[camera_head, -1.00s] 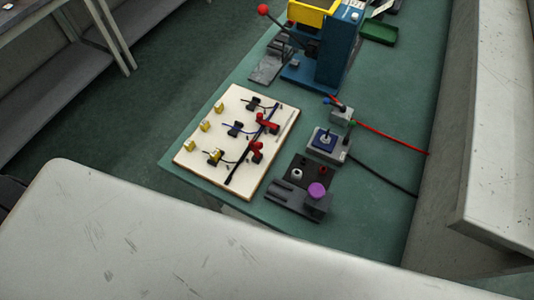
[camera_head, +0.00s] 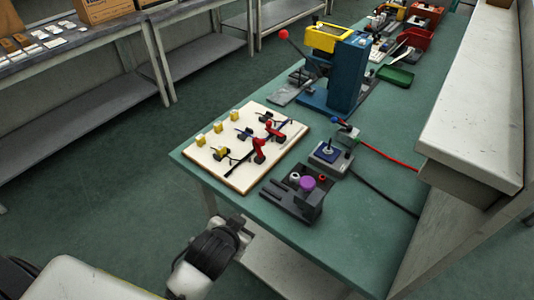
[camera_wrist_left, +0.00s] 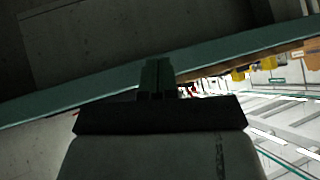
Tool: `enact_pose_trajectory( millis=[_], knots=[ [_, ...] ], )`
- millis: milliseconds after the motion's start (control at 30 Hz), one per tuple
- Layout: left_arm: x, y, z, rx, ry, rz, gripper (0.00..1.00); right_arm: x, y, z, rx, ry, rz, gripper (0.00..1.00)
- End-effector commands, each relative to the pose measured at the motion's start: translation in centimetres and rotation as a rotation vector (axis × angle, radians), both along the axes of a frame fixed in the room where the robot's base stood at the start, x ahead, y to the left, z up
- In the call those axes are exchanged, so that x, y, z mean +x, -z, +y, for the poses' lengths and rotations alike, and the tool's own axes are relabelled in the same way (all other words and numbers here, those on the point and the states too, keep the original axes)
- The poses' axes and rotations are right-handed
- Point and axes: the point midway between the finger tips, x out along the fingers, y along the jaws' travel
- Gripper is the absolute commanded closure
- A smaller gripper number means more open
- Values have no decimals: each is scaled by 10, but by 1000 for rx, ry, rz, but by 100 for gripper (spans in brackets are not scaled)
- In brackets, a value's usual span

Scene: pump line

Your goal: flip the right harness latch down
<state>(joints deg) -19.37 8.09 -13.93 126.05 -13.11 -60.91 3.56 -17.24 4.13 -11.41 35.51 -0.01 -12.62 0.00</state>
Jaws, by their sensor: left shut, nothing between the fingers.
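Two red latches stand on the cream harness board (camera_head: 238,184): a nearer one (camera_head: 259,150) and a farther, more rightward one (camera_head: 273,130). Both look raised above the dark cable; their exact tilt is too small to judge. My left gripper (camera_head: 236,226) is low in front of the table's near edge, apart from the board and latches. In the left wrist view its fingers (camera_wrist_left: 157,78) are shut and empty, pointing at the table edge. My right gripper is not in view.
Yellow blocks (camera_head: 201,140) line the board's left side. A blue press (camera_head: 347,75) stands behind. The green table's near edge (camera_head: 283,242) lies beside my gripper.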

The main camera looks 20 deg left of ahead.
Motion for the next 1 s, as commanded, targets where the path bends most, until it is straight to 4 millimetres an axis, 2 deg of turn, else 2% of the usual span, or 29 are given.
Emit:
enact_pose_trajectory(
  millis=[67,267,400,500,600,700,800,900,1000],
  knots=[
    [23,-32,-6,18,20,-147,100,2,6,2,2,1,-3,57],
    [77,-88,-33,84,121,-471,100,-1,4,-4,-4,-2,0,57],
    [107,-138,-64,139,238,-740,100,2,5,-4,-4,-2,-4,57],
    [121,-177,-92,189,353,-944,100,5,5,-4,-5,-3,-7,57],
    [126,-213,-126,245,497,-1145,100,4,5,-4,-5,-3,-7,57],
    [122,-243,-163,311,676,-1342,100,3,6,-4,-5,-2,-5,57],
    [111,-262,-201,396,902,-1520,100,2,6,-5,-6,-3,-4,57],
    [97,-267,-234,494,1160,-1656,100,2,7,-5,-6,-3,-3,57],
    [86,-259,-259,605,1446,-1732,100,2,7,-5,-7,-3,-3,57]
  ],
)
